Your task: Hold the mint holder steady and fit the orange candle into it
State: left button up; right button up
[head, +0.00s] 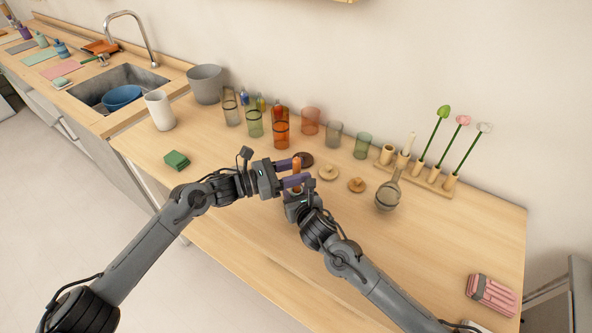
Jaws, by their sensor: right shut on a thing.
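The orange candle (297,164) stands upright near the middle of the table in the head view. My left gripper (294,172) comes in from the left, with its purple fingers on either side of the candle. I cannot tell whether they press on it. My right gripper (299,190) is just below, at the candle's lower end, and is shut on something. The mint holder cannot be made out there; the two grippers cover that spot, so the fit at the candle's lower end is hidden.
Coloured glasses and bottles (281,128) line the back. A dark round disc (304,160) and wooden discs (328,172) lie close behind the grippers. A wooden flower rack (433,186) and a strainer (388,196) stand right. A green block (176,160) lies left.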

pick_arm(q)
jog(key=shift+o, duration=0.5)
jog(key=shift+s+a, duration=0.15)
jog(key=shift+a, duration=0.4)
jog(key=v, duration=1.1)
jog(key=shift+d, duration=0.1)
pick_arm(e)
jog(key=o, duration=1.3)
jog(key=shift+c, duration=0.2)
